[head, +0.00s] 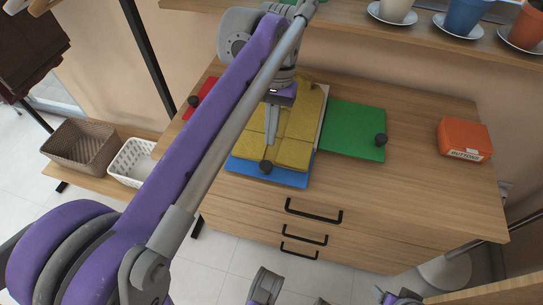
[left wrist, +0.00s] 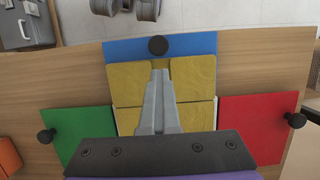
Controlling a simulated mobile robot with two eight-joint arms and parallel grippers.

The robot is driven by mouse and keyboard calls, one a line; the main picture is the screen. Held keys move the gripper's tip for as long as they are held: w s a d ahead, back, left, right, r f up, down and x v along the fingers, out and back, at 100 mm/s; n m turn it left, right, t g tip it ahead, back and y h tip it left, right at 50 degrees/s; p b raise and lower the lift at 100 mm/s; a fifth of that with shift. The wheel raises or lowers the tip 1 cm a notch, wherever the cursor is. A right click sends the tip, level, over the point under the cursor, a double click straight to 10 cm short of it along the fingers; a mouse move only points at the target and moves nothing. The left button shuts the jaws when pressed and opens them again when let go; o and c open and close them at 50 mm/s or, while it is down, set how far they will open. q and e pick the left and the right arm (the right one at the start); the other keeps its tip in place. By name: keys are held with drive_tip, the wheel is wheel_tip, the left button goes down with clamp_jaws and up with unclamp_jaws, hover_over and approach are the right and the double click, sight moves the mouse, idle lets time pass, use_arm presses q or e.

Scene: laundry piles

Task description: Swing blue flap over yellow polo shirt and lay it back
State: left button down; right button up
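The folded yellow polo shirt (head: 299,120) lies flat on a folding board on the dresser top. The blue flap (head: 295,179) lies flat at the board's front edge, partly under the shirt's front end. Its black knob (head: 265,167) shows there, and the blue flap also shows at the top of the left wrist view (left wrist: 190,46). My left gripper (head: 270,142) points down over the shirt; in the left wrist view its fingers (left wrist: 160,73) are together with nothing between them, short of the knob. Whether they touch the shirt is unclear.
A green flap (head: 352,130) with a knob lies flat to the right, and a red flap (head: 203,94) to the left. An orange box (head: 464,139) stands at the right of the dresser top (head: 420,190). Potted cups (head: 462,15) line a shelf behind. Baskets (head: 82,147) stand at left.

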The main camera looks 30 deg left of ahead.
use_arm(q)
drive_tip(key=shift+s+f, duration=0.15)
drive_tip(key=shift+s+d+f+t, duration=0.2)
drive_tip(key=shift+s+f+t, duration=0.3)
drive_tip(key=shift+s+f, duration=0.3)
drive_tip(key=shift+s, duration=0.1)
